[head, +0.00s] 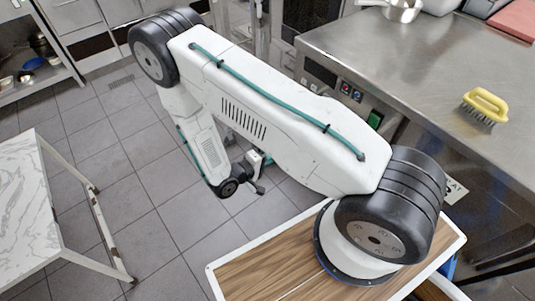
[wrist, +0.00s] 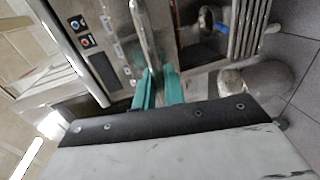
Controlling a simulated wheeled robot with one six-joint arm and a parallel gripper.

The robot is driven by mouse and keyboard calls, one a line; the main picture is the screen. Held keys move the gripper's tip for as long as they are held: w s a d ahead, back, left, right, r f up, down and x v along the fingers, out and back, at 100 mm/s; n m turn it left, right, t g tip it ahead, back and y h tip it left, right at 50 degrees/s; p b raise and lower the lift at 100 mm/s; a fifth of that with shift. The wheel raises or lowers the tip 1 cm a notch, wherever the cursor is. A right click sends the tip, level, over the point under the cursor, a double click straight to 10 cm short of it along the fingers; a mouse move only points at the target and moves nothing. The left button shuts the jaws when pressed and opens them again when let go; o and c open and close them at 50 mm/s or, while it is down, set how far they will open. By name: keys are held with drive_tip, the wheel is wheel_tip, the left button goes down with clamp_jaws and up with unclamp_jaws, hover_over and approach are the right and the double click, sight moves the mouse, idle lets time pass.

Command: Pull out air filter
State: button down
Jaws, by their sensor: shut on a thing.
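My gripper (wrist: 158,88) shows in the wrist view with its two teal fingers closed on the end of a narrow metal bar (wrist: 145,35). The bar runs up the picture from between the fingertips, along the steel front of a unit. I cannot tell whether this bar is part of the air filter. A slatted metal grille (wrist: 250,25) stands at the upper right of the wrist view, apart from the fingers. In the head view my arm hides the contact between gripper and bar.
The steel counter (head: 420,75) holds a yellow brush (head: 485,105) and a pot (head: 402,10). A marble-topped table (head: 28,215) stands at left, with open tiled floor (head: 150,220) beside it.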

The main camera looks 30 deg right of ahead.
drive_tip(key=shift+s+a, duration=0.15)
drive_tip(key=shift+a, duration=0.3)
drive_tip(key=c, duration=1.6)
unclamp_jaws()
drive_tip(key=v, duration=0.8)
